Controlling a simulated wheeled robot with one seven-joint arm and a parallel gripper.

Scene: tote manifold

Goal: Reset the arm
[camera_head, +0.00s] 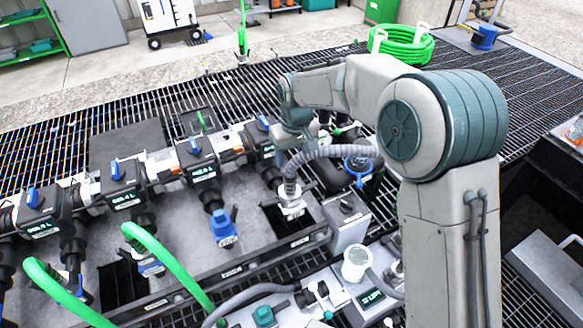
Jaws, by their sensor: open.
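My arm rises at the right, bends over at a large grey and teal joint and reaches left above the manifold. My gripper (292,150) points down at the arm's end, above the right part of the manifold near a grey corrugated hose. It is small and partly hidden, but it is open, and I see nothing held in it. The manifold (165,172) is a row of black valve bodies with blue handles and small green-lit displays.
Green hoses (165,262) arch up in front of the manifold. A grey hose (335,152) curves beside my wrist. A blue fitting (222,228) stands on the grey plate. A coiled green hose (402,46) lies behind on the grating. Open grating lies beyond the manifold.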

